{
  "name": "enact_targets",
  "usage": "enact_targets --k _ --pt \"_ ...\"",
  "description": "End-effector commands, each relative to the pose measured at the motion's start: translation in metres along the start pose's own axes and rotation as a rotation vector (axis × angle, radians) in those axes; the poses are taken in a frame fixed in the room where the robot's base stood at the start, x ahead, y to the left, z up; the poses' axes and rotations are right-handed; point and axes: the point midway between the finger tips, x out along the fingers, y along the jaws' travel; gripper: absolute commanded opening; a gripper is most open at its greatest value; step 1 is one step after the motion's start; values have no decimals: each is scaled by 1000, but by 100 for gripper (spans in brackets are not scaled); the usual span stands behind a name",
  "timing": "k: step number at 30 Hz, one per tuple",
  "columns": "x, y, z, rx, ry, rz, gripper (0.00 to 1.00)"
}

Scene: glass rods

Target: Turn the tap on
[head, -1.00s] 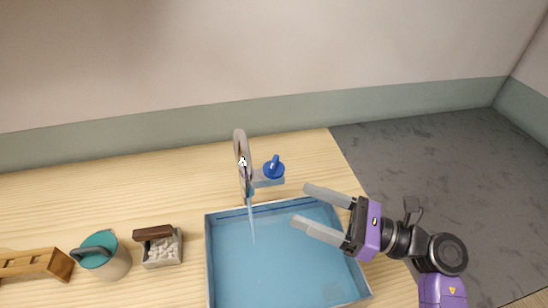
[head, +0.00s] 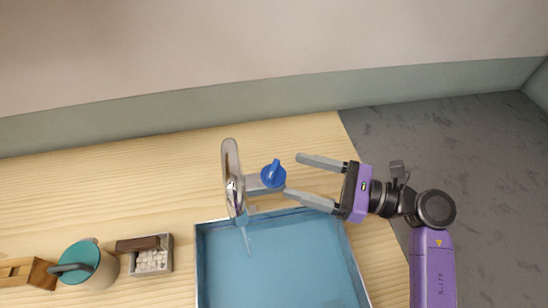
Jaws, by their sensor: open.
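The tap (head: 232,170) is a grey metal spout at the back edge of the blue basin (head: 199,262). Its blue handle (head: 272,175) sits on a short grey side arm to the right of the spout. A thin pale streak, which looks like water, runs from below the spout into the basin. My gripper (head: 292,175) is open and empty, just right of the handle. Its two fingers point left, one tip above and one below the handle's level in the picture. The lower fingertip looks very near the handle; I cannot tell whether it touches.
A small tray of white pieces with a brown block (head: 146,243), a teal-lidded canister (head: 88,266) and a wooden rack (head: 27,272) stand left of the basin. The wooden tabletop (head: 150,185) is clear behind them. The wall (head: 170,133) is behind.

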Motion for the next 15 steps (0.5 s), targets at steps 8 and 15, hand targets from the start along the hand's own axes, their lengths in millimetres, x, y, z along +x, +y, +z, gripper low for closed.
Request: enact_targets --k 8,15 --pt "43 1 3 2 2 3 70" --pt "63 0 1 1 1 0 70"
